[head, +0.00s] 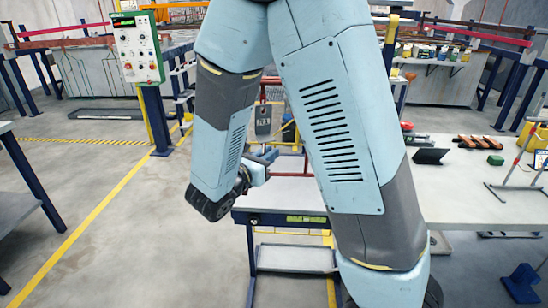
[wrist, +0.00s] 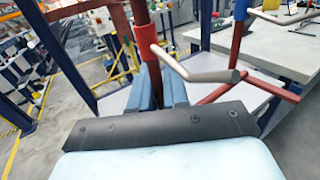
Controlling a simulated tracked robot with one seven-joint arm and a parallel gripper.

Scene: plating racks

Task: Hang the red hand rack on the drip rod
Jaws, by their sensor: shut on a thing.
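My gripper (head: 268,157) is beyond my forearm, above the front of a low bench, and its blue jaws also show in the wrist view (wrist: 160,88). They are shut on the red hand rack (wrist: 148,55), whose upright post rises from between them. Red bars of the rack spread to the right in the wrist view, and a red frame (head: 273,92) shows between my arm links in the head view. A grey rod (wrist: 195,70) juts from beside the post; I cannot tell whether it is the drip rod or part of the rack. My arm hides much of the rack.
A green-and-white control box (head: 138,48) on a blue post stands at left. The floor (head: 85,180) at left is clear.

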